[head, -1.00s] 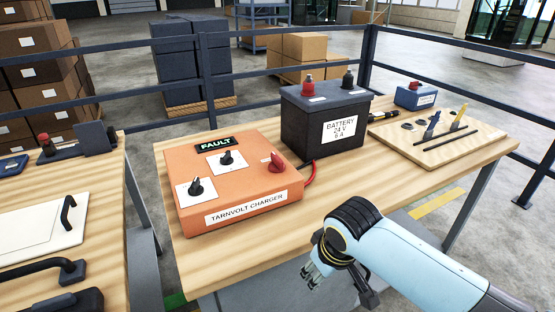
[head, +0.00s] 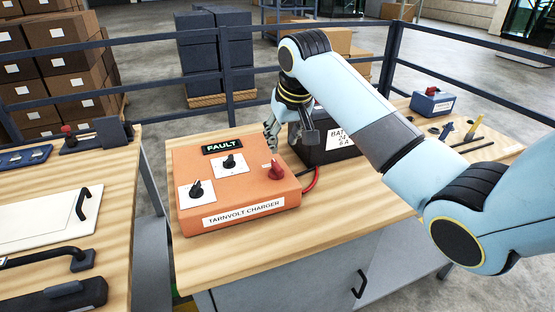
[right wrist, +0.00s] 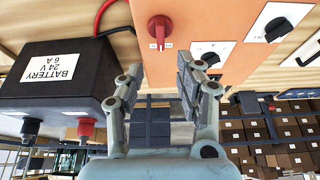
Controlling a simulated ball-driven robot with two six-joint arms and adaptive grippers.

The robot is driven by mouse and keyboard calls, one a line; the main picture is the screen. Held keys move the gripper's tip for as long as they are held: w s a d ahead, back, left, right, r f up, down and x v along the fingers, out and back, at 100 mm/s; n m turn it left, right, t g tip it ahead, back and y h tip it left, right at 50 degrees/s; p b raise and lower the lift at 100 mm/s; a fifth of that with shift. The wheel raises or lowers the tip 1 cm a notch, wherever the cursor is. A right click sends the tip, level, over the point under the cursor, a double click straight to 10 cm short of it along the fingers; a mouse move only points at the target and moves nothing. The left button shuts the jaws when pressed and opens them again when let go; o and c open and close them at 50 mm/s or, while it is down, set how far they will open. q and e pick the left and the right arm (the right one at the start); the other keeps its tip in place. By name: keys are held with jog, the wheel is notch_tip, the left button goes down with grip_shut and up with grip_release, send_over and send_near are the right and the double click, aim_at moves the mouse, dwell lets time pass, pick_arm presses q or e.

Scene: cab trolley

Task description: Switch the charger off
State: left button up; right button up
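The orange charger (head: 240,180) sits on the wooden bench, with a lit "FAULT" display (head: 222,146) and two black knobs (head: 196,191) on white plates. Its red switch (head: 276,171) is at the right side of its top and also shows in the right wrist view (right wrist: 160,27), beside a small label too small to read. My right gripper (head: 271,142) is just behind and above the red switch, apart from it. In the right wrist view its two fingers (right wrist: 160,74) are spread and empty, with the switch beyond them. My left gripper is out of view.
The black battery (head: 325,150) stands right behind the charger, partly hidden by my right arm; a red cable (head: 311,180) runs between them. A blue box (head: 432,103) and tools lie at the far right. Bare bench top (head: 300,235) lies in front of the charger.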

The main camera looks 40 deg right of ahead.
aim_at(277, 164)
jog(key=x, duration=0.9)
jog(key=shift+w+f, duration=0.2)
jog(key=shift+f, duration=0.1)
jog(key=shift+c, duration=0.4)
grip_shut()
